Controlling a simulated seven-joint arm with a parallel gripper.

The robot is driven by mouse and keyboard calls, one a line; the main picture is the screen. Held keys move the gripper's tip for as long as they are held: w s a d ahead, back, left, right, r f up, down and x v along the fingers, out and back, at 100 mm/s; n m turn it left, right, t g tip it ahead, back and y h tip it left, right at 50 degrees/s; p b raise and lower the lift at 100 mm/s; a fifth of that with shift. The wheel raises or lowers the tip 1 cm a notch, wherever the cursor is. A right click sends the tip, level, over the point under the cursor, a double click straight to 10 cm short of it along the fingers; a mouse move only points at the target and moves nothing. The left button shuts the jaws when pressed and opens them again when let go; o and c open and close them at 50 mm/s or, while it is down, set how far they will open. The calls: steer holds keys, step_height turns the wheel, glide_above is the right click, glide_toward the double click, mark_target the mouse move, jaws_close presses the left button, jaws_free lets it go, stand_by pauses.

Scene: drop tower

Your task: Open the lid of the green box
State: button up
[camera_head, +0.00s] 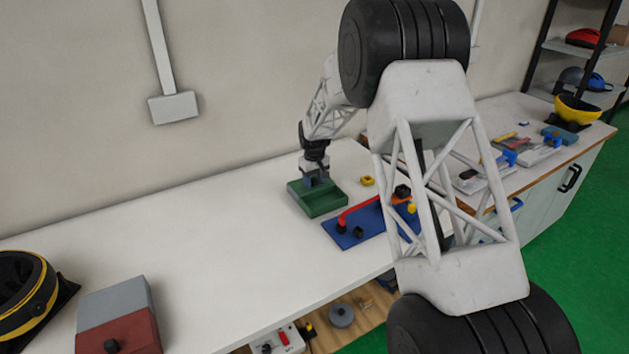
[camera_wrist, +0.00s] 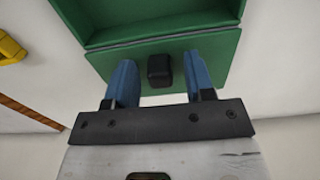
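The green box (camera_head: 319,201) sits on the white counter near the middle of the head view. Its recessed, empty-looking inside and rim show at the top of the wrist view (camera_wrist: 150,38). A flat green lid panel (camera_wrist: 215,65) lies along the near edge of that recess, with a black knob (camera_wrist: 159,70) on it. My gripper (camera_head: 312,181) is over the back part of the box. In the wrist view its blue fingers (camera_wrist: 158,76) stand on either side of the knob, with gaps visible on both sides. The fingertips' contact with the panel is unclear.
A yellow block (camera_head: 367,181) lies right of the box. A blue board (camera_head: 345,236) with a red handle (camera_head: 358,211) is in front of it. A grey-and-red box (camera_head: 118,312) stands at the front left. The counter left of the green box is clear.

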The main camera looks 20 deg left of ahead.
mark_target(314, 178)
stand_by(0.3)
steer(key=shift+r, duration=3.9)
